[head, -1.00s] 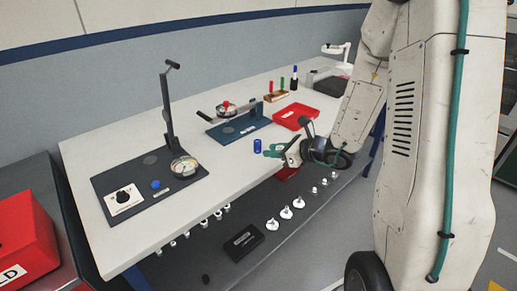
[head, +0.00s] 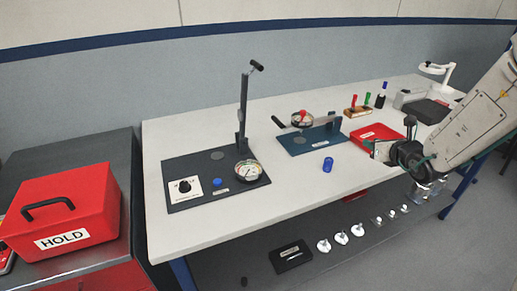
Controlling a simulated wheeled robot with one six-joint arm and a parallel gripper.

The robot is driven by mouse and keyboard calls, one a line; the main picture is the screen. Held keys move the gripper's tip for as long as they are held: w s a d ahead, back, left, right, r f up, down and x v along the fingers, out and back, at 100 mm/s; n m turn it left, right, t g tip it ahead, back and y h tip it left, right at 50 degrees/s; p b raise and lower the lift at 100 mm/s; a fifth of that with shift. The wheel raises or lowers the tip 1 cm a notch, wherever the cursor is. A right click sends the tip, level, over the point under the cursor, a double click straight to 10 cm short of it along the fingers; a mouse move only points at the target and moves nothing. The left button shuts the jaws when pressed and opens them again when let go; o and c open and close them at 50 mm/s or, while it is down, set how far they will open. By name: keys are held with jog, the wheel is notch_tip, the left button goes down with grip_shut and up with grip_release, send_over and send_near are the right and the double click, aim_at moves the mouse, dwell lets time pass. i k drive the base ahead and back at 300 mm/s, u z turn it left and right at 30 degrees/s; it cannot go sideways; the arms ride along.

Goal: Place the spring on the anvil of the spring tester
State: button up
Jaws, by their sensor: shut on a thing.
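My gripper (head: 378,150) is shut, above the table's front edge near the red tray. It holds a small thing with a greenish edge, too small to make out; I cannot tell if it is a spring. A small blue cylinder (head: 327,164), possibly a coil spring, stands on the table left of my gripper, apart from it. A dark-based device (head: 215,152) with a tall upright lever, dial gauge, knob and grey disc stands at the left of the table. A blue-based device (head: 308,138) with a lying lever, a dial and a disc stands behind the cylinder. I cannot tell which is the spring tester.
A red tray (head: 372,137) lies near my gripper. Coloured-handled tools (head: 357,106) and a white lamp-like stand (head: 437,69) are farther back. A red HOLD box (head: 62,212) sits on the left cabinet. Several metal parts (head: 341,238) lie on the lower shelf. The table's front left is clear.

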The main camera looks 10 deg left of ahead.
aim_at(218, 154)
jog(key=z, duration=2.1)
jog(key=k, duration=1.05)
jog(key=u, duration=2.75)
jog(key=i, duration=0.8)
